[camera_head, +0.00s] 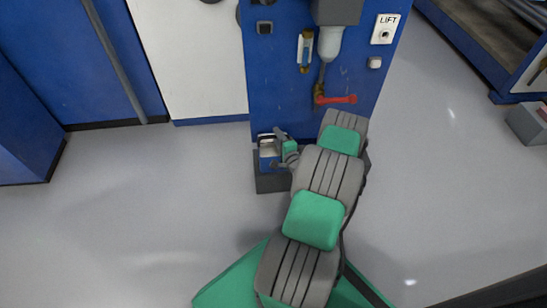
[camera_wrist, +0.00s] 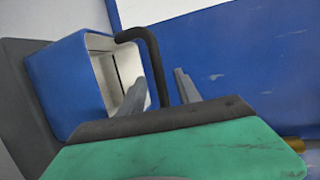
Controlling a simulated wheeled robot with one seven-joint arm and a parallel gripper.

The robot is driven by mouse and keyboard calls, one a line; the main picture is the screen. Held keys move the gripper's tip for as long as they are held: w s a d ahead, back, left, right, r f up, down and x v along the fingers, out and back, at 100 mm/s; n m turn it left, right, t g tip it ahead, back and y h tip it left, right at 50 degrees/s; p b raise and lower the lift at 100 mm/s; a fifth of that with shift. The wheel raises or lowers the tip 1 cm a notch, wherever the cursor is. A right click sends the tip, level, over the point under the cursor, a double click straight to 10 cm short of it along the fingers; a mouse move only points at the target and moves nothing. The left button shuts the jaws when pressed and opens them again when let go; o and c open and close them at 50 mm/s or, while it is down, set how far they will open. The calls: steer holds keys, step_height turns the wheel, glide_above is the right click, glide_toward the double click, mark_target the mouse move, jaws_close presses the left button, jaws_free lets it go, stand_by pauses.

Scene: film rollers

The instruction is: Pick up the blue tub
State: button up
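The blue tub (camera_wrist: 68,85) has a pale inside and a black curved handle (camera_wrist: 152,62). In the wrist view it lies at the left, tilted in the picture, its opening facing right. In the head view the tub (camera_head: 265,163) sits on a dark grey block against the blue panel, partly hidden by my gripper (camera_head: 281,136). In the wrist view my gripper (camera_wrist: 161,75) is open, its two grey fingers apart, with the handle showing between them. I cannot tell whether either finger touches the handle.
The dark grey block (camera_head: 272,184) stands on the floor at the foot of the blue panel (camera_head: 277,80). A red lever (camera_head: 337,99) and a hanging grey-white cup-shaped part (camera_head: 331,44) stick out above. Grey floor (camera_head: 150,215) is clear at the left.

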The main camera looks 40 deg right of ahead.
steer(key=shift+w+d, duration=0.15)
steer(key=shift+w, duration=0.25)
steer(key=shift+c, duration=0.6)
jaws_close()
stand_by(0.5)
